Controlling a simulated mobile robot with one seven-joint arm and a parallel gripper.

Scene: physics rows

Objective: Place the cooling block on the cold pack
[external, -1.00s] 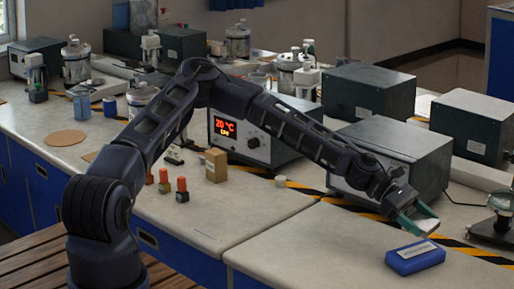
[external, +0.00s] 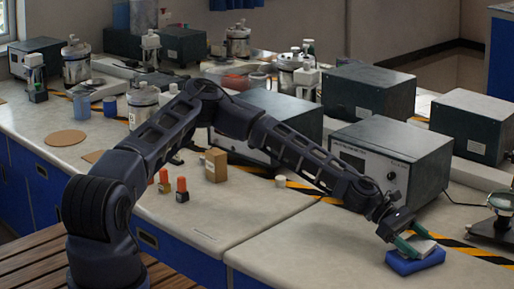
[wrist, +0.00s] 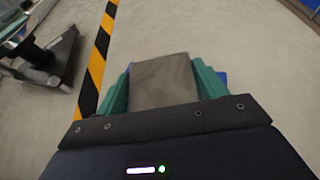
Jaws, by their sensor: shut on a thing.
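The cooling block is a flat grey slab (wrist: 163,80) between the green fingers of my gripper (external: 413,245); in the external view the block (external: 426,247) shows partly behind a finger. My gripper (wrist: 163,88) is shut on it. The cold pack is a blue slab (external: 416,263) on the bench near its front edge. The block is over the cold pack, low and roughly level. I cannot tell whether they touch.
A black-and-yellow striped tape (external: 470,250) runs along the bench behind the pack. A stand with a dark base (external: 497,229) is to the right, and a large grey instrument box (external: 392,160) is behind. The bench left of the pack (external: 310,245) is clear.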

